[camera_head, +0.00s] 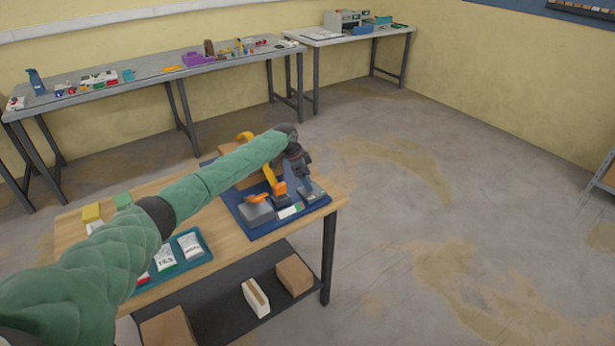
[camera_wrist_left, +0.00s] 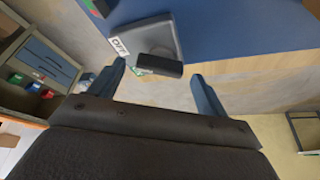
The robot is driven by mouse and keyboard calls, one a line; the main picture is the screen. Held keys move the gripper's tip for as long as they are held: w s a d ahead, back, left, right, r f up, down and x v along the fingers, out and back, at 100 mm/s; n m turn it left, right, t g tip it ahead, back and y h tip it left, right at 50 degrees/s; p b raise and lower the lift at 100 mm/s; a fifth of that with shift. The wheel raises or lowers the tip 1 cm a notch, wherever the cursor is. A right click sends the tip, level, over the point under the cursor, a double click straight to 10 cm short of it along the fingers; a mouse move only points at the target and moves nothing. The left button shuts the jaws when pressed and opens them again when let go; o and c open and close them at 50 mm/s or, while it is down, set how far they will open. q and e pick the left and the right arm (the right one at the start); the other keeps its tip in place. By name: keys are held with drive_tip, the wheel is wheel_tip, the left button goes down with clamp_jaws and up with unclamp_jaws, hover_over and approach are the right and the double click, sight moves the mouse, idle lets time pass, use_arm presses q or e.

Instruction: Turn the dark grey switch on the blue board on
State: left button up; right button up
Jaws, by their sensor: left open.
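The blue board (camera_head: 262,229) lies at the right end of the wooden table, and its surface fills the top of the left wrist view (camera_wrist_left: 240,30). The dark grey switch (camera_head: 312,194) sits near the board's right edge. In the left wrist view the switch (camera_wrist_left: 153,36) is a grey box with a dark lever (camera_wrist_left: 158,65) and a white label reading OFF; a green mark is partly hidden by the lever. My left gripper (camera_head: 305,180) is just above the switch. Its open fingers (camera_wrist_left: 160,88) stand either side of the lever, apparently with nothing between them. My right gripper is not in view.
Another grey box with an orange lever (camera_head: 257,199) and a yellow-orange arched part (camera_head: 268,172) are on the board left of the switch. A teal tray (camera_head: 200,258) with white packets lies nearer. Boxes (camera_head: 294,274) stand on the lower shelf. Floor to the right is clear.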

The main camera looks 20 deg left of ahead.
use_arm(q)
drive_tip(key=shift+d+f, duration=0.1)
drive_tip(key=shift+f, duration=0.25)
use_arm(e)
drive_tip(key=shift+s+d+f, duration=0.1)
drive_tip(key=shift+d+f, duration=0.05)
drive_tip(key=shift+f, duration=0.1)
use_arm(q)
drive_tip(key=shift+c, duration=0.3)
drive_tip(key=c, duration=0.9)
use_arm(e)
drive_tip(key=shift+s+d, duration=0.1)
